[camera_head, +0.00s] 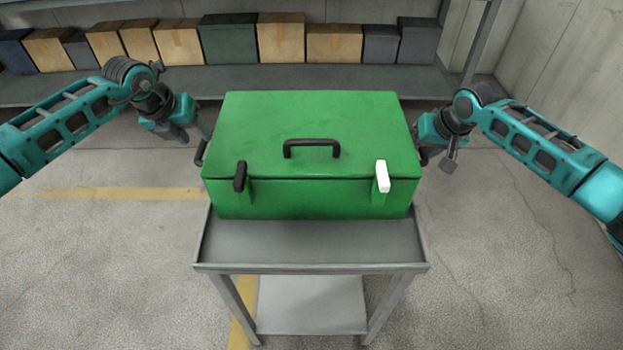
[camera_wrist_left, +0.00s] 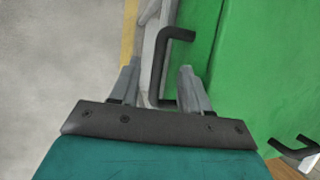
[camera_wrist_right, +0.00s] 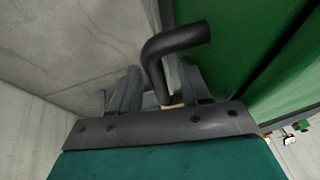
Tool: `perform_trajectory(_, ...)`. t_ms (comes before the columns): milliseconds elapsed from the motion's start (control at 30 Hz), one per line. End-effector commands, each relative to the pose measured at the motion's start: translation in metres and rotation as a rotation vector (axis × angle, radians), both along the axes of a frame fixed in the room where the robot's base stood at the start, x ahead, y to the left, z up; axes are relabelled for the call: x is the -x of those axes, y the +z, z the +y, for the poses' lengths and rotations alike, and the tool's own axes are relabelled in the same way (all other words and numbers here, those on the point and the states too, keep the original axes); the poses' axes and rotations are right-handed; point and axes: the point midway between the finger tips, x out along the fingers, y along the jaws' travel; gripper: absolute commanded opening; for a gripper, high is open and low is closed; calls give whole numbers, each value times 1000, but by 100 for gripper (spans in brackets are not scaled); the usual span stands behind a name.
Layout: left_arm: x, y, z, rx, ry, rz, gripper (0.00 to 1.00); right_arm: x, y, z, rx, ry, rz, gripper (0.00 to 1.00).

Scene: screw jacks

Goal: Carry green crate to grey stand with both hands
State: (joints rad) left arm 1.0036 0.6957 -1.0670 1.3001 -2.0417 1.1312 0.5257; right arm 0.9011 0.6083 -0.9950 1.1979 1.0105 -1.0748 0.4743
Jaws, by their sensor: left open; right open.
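The green crate (camera_head: 310,135) has a closed lid with a black top handle (camera_head: 312,148), a black latch (camera_head: 240,176) and a white latch (camera_head: 382,176). It rests level on a grey metal stand (camera_head: 310,240). My left gripper (camera_head: 195,125) is open at the crate's left side. In the left wrist view its fingers (camera_wrist_left: 158,85) stand either side of the black left side handle (camera_wrist_left: 162,62). My right gripper (camera_head: 437,150) is open at the right side. In the right wrist view, the black right side handle (camera_wrist_right: 178,42) reaches between its fingers (camera_wrist_right: 158,88). Contact cannot be told.
The stand has a lower shelf (camera_head: 310,305). A long grey shelf (camera_head: 240,82) behind holds several cardboard, green and dark boxes. A yellow line (camera_head: 110,193) marks the concrete floor. Floor left and right of the stand is clear.

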Motion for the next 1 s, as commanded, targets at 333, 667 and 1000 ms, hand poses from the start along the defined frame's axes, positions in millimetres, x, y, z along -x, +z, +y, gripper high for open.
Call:
perform_trajectory(333,23,56,11,0,-1,0,46,0,0,0,0,0,0,47)
perform_trajectory(667,27,64,12,0,1,1,46,7,17,-4,0,1,-2,47)
perform_trajectory(1000,27,64,12,0,0,1,46,33,79,-16,0,0,-3,47)
